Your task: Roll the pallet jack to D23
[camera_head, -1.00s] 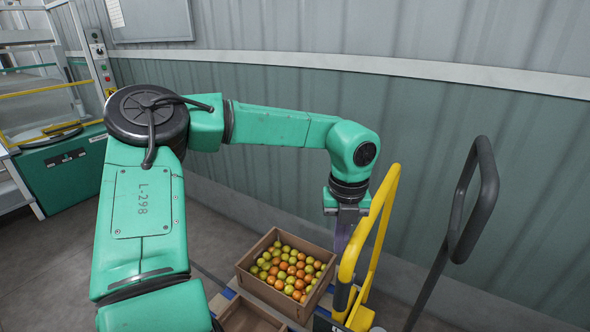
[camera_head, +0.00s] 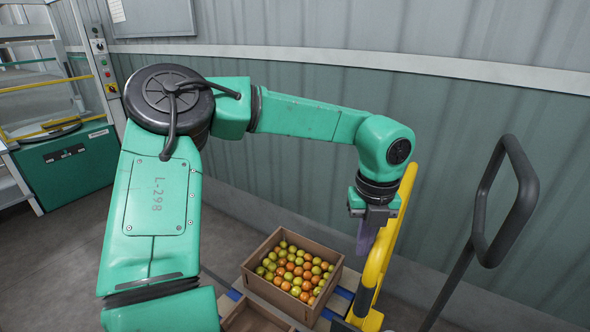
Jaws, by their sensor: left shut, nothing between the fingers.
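The pallet jack shows at the lower right as a yellow upright frame (camera_head: 385,255) and a dark looped handle (camera_head: 527,205) on a grey bar that leans to the right. My left gripper (camera_head: 365,238) hangs pointing down just left of the yellow frame, shut and empty. Its fingers partly overlap the frame's edge in the picture, and I cannot tell whether they touch it. The looped handle stands clear of my gripper. The jack's forks and wheels are hidden or out of the picture. No D23 mark shows. My right gripper is out of view.
A corrugated wall (camera_head: 480,110) runs close behind. A green cabinet (camera_head: 70,165) stands left; grey floor (camera_head: 60,255) is open there.

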